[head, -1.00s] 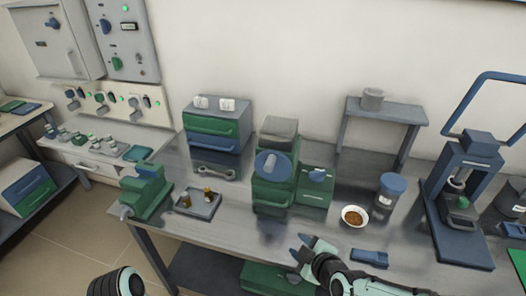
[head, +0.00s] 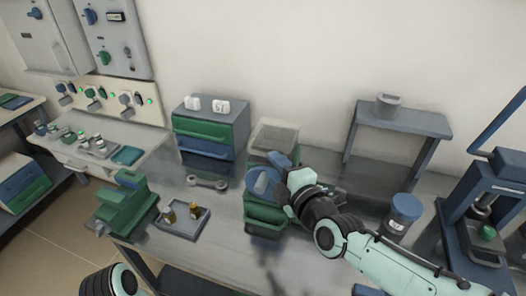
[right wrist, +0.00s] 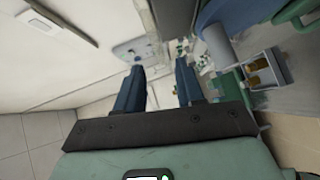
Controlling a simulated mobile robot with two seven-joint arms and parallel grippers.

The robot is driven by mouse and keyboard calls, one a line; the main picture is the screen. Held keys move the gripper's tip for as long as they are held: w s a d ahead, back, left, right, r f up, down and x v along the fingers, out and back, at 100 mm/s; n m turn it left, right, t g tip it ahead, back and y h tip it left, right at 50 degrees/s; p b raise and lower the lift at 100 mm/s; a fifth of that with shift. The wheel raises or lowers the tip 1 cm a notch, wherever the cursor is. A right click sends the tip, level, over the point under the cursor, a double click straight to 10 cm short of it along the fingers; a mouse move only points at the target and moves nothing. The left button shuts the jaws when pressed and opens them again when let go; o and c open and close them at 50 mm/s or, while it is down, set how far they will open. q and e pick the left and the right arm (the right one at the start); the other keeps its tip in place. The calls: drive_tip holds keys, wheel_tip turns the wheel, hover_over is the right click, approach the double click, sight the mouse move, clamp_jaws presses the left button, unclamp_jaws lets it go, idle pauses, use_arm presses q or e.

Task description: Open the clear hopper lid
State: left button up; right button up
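The clear hopper lid (head: 275,137) is a translucent grey box-like cover on top of the green machine (head: 262,212) in the middle of the bench; it looks closed. A blue round disc (head: 262,182) is on the machine's front. My right gripper (head: 281,160) is at the lid's lower right side, and hides part of the machine; I cannot tell whether it touches the lid. In the right wrist view its two blue fingers (right wrist: 159,80) stand apart with nothing held between them. My left gripper is out of view; only part of my left arm shows at the lower left.
A tray (head: 196,229) with small brown-gold pieces and a green device (head: 127,206) stand left of the machine. A drawer box (head: 210,130) is behind left. A small raised shelf (head: 405,119), a blue-lidded jar (head: 404,210) and a blue press (head: 490,215) stand to the right.

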sight(263, 155)
drive_tip(key=x, duration=0.7)
drive_tip(key=shift+d+p, duration=0.1)
drive_tip(key=shift+p, duration=0.2)
clamp_jaws()
drive_tip(key=shift+f, duration=0.1)
